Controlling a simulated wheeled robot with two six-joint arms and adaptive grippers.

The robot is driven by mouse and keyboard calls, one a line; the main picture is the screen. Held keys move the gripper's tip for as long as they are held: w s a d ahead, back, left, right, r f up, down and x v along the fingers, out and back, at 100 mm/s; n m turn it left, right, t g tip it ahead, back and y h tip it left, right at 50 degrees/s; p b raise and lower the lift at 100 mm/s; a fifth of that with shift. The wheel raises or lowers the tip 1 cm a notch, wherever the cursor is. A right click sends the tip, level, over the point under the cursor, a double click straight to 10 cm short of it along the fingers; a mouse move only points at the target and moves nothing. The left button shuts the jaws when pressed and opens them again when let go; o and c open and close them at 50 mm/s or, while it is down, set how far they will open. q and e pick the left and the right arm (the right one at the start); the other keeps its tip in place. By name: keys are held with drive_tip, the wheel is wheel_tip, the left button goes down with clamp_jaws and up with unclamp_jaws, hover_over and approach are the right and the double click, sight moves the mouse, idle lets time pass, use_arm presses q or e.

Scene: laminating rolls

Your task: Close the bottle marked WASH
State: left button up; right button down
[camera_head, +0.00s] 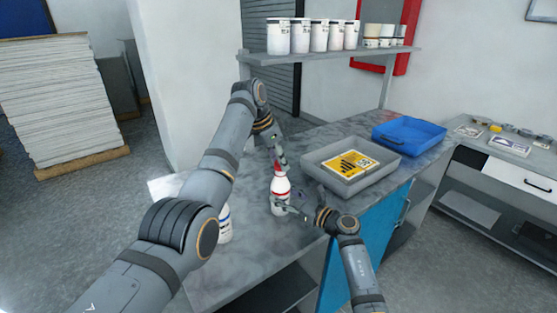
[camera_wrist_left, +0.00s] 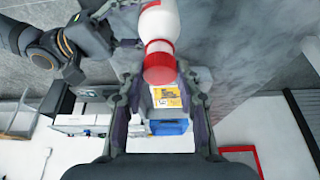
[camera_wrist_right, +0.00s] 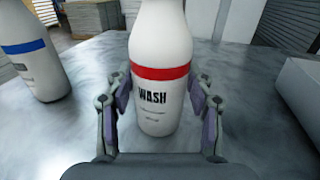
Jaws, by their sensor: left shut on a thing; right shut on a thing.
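The white WASH bottle (camera_head: 281,195) stands upright on the grey bench, with its label and red band facing me in the right wrist view (camera_wrist_right: 162,100). My right gripper (camera_head: 288,208) is shut around its body from the right; its fingers flank the bottle in the right wrist view (camera_wrist_right: 160,110). A red cap (camera_head: 279,168) is at the top of the bottle, and it also shows in the left wrist view (camera_wrist_left: 160,65). My left gripper (camera_head: 278,158) is shut on this cap from above. I cannot tell how tightly the cap sits on the neck.
A white bottle with a blue band (camera_wrist_right: 38,62) stands to the left, partly behind my left arm. A grey tray (camera_head: 340,185) with a yellow sign and a blue tray (camera_head: 412,138) are to the right. A shelf with white tubs (camera_head: 320,50) is behind.

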use_arm(q)
drive_tip(key=shift+f, duration=0.6)
drive_tip(key=o, duration=0.7)
drive_tip(key=shift+o, duration=0.2)
drive_tip(key=shift+r, duration=2.25)
drive_tip(key=o, duration=0.6)
drive_tip(key=shift+c, duration=0.2)
